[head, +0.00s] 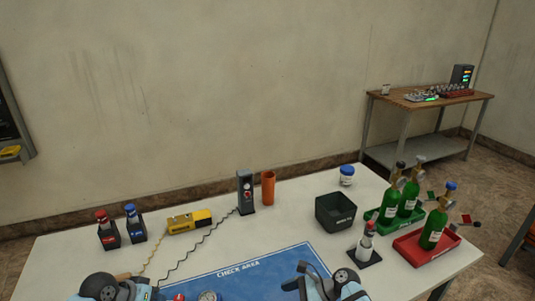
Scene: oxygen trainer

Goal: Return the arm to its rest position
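Part of my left arm (101,287) shows at the bottom edge, left of the blue check-area mat (240,272). Part of my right arm (345,277) shows at the bottom edge, over the mat's right side. Both parts are dark and light blue and cut off by the frame. I cannot make out fingertips on either arm, or whether either gripper holds anything. A round gauge (208,296) and a red part (178,297) show at the bottom edge between the arms, mostly cut off.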

